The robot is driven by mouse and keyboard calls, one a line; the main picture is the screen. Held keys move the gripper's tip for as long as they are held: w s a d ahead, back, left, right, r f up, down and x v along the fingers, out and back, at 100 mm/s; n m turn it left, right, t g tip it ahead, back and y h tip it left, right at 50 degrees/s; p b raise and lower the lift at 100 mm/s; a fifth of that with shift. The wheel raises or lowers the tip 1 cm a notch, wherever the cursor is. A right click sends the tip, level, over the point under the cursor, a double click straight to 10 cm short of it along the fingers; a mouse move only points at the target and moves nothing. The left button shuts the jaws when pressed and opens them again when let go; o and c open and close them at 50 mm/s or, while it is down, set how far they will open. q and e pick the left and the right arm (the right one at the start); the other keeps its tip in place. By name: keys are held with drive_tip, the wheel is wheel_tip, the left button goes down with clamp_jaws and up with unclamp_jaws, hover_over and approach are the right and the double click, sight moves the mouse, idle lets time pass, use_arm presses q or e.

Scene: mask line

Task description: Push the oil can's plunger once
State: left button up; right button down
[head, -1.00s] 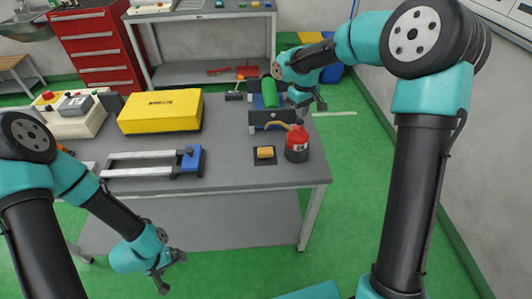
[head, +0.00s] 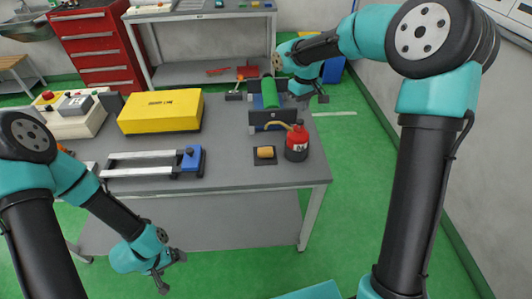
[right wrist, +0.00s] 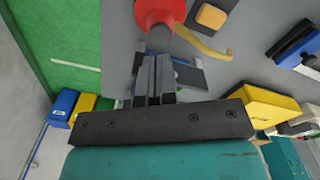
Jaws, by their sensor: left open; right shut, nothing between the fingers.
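The red oil can (head: 297,146) stands upright near the right end of the grey workbench (head: 228,160), its yellow-tan spout curving left. In the right wrist view the red can (right wrist: 160,12) is at the top, cut off by the frame edge. A grey cylindrical part shows between it and my fingers; I cannot tell whether this is the plunger. My right gripper (head: 320,97) is shut and empty, behind the can and to its right, apart from it. Its closed fingers show in the right wrist view (right wrist: 154,78). My left gripper (head: 168,272) is open and empty, low in front of the bench.
A vise-like fixture holding a green roller (head: 269,93) stands behind the can. An orange-tan block (head: 265,152) on a dark pad lies left of it. A yellow box (head: 160,111) and a blue-ended rail frame (head: 191,160) are farther left. Green floor lies right of the bench.

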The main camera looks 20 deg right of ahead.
drive_tip(key=shift+r, duration=1.7)
